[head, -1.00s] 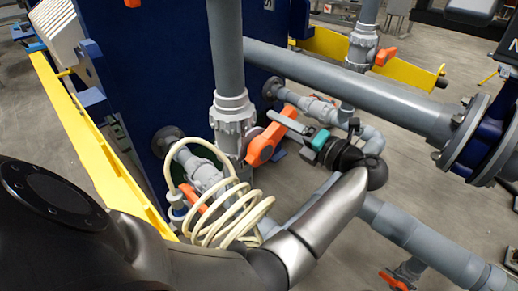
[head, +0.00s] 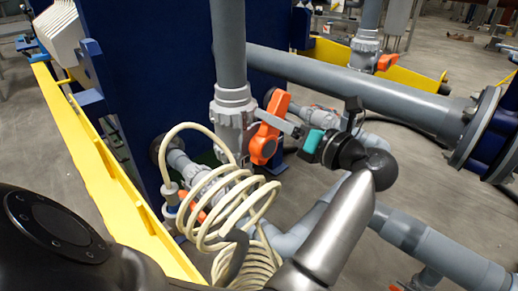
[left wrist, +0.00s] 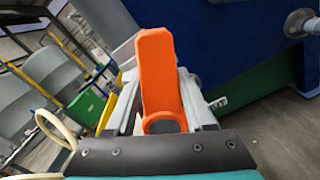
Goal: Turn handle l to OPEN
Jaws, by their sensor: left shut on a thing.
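The orange handle (head: 266,142) is on the grey valve at the foot of the vertical pipe (head: 229,45) in the head view. It points steeply up and slightly right. My left gripper (head: 272,119) reaches it from the right, its grey fingers shut across the handle. In the left wrist view the orange handle (left wrist: 160,75) stands up between the fingers, its round hole near the dark gripper edge. The fingers partly hide the handle's middle in the head view. No lettering for OPEN can be read. My right gripper is not in view.
A cream coiled hose (head: 240,215) lies close to my left forearm. A thick grey horizontal pipe (head: 350,80) runs behind my gripper. A yellow rail (head: 95,165) and a blue panel (head: 150,60) bound the left side. Another orange handle (head: 387,62) is at the back.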

